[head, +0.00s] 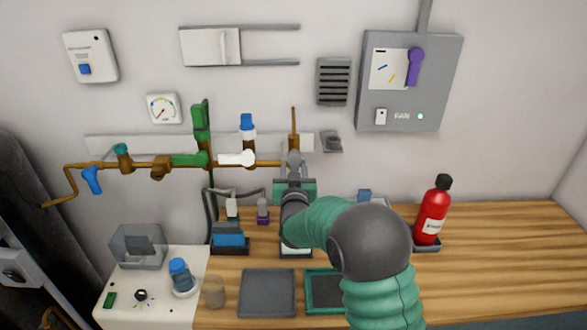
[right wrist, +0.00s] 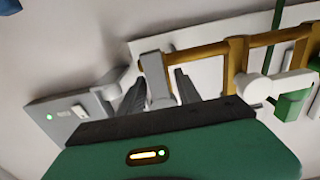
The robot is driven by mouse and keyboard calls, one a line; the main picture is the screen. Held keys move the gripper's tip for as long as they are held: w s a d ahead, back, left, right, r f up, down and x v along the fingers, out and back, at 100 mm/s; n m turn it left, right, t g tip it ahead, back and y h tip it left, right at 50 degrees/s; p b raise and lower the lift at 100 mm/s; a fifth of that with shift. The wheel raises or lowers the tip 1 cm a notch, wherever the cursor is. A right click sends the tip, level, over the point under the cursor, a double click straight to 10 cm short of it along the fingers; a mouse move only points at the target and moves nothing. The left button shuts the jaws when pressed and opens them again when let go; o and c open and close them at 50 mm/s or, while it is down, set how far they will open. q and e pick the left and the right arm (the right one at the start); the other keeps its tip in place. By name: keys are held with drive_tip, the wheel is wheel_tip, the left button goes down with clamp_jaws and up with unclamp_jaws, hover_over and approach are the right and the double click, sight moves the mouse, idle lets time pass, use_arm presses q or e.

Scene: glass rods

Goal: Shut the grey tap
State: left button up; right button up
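The grey tap (head: 294,158) sits at the right end of the brown wall pipe (head: 268,163), below a short upright brown pipe. My right gripper (head: 295,180) is in front of the wall just below the tap. In the right wrist view, the grey tap's lever (right wrist: 157,80) stands between the two dark fingers of my right gripper (right wrist: 160,92). The fingers are apart, with a gap visible on each side of the lever. My arm and gripper hide part of the tap's lower side in the head view. My left gripper is out of view.
White (head: 237,158), blue (head: 247,121) and green (head: 200,120) handles sit on the pipes to the left. A small grey wall bracket (head: 332,141) is close on the right. A red bottle (head: 433,212) stands on the wooden counter (head: 500,270), whose right part is clear.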

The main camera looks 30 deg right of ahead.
clamp_jaws()
idle(1.2)
